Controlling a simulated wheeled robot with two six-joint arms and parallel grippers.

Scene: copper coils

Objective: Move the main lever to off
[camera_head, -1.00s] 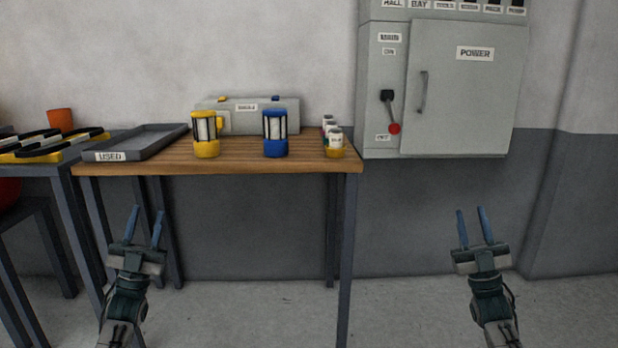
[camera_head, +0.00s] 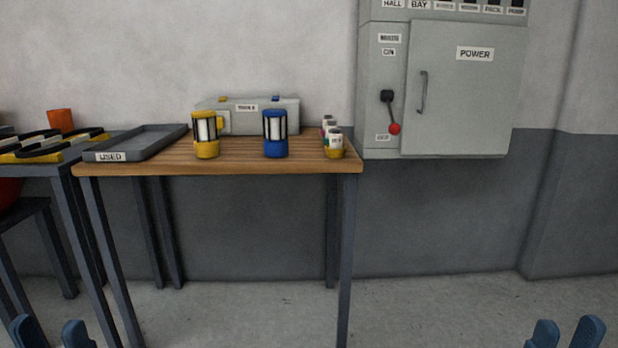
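The main lever (camera_head: 392,113) is on the left side panel of the grey power box (camera_head: 460,90) on the wall. Its dark pivot is at the top and its red knob (camera_head: 394,129) hangs down, close to the lower small label. A small label that seems to read ON sits above the pivot; the lower label is too blurred to read surely. My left gripper (camera_head: 52,335) shows only its blue fingertips at the bottom left, apart and empty. My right gripper (camera_head: 566,335) shows its blue fingertips at the bottom right, apart and empty. Both are far from the lever.
A wooden table (camera_head: 290,168) stands left of the box, holding a yellow lantern (camera_head: 206,136), a blue lantern (camera_head: 275,135), a grey toolbox (camera_head: 255,117), small containers (camera_head: 334,143) and a tray (camera_head: 135,143) labelled USED. The floor below the box is clear.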

